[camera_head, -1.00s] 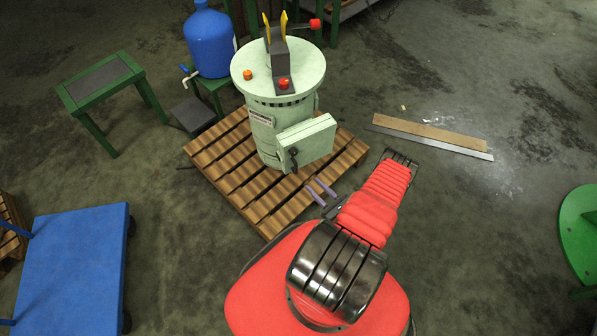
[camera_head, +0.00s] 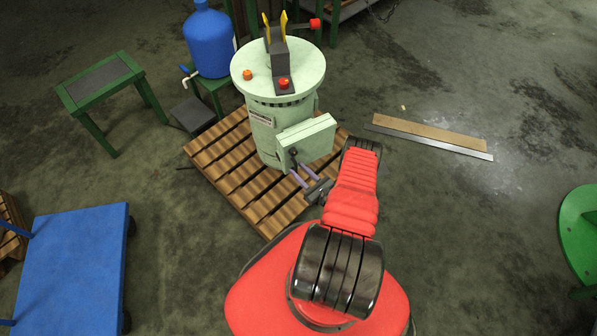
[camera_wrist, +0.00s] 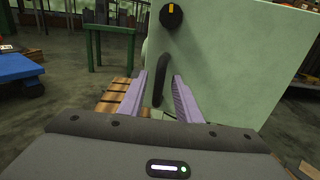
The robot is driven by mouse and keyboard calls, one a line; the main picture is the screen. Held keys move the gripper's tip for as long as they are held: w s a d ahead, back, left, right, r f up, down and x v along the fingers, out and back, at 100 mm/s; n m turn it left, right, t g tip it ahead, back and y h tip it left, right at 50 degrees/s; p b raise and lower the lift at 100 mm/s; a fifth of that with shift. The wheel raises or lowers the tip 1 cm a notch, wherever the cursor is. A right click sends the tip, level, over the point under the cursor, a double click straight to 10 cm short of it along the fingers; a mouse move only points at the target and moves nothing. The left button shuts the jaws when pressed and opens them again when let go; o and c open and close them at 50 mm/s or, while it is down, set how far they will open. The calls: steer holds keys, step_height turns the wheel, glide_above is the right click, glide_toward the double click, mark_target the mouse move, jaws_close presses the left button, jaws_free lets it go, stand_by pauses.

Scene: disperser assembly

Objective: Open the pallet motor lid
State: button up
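The pale green motor (camera_head: 270,125) stands upright on a wooden pallet (camera_head: 222,172). A box with a flat lid (camera_head: 308,142) juts from its front right side. In the wrist view the lid face (camera_wrist: 235,75) fills the right half. It carries a dark curved handle (camera_wrist: 161,78) and a black knob with a yellow mark (camera_wrist: 171,15). My gripper (camera_head: 303,174) is open with its purple fingers pointing at the handle. In the wrist view the fingers (camera_wrist: 166,92) lie on either side of the handle's lower part. Contact cannot be told.
A green-framed table (camera_head: 100,82) stands at the left, and a blue water bottle (camera_head: 209,42) behind the motor. A blue cart (camera_head: 72,262) is at lower left. Planks (camera_head: 430,134) lie on the floor at right. The floor between the planks and the green round object (camera_head: 580,228) is clear.

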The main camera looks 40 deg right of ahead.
steer(key=shift+w, duration=0.15)
steer(key=shift+c, duration=0.2)
jaws_close()
stand_by(0.4)
steer(key=shift+a, duration=0.1)
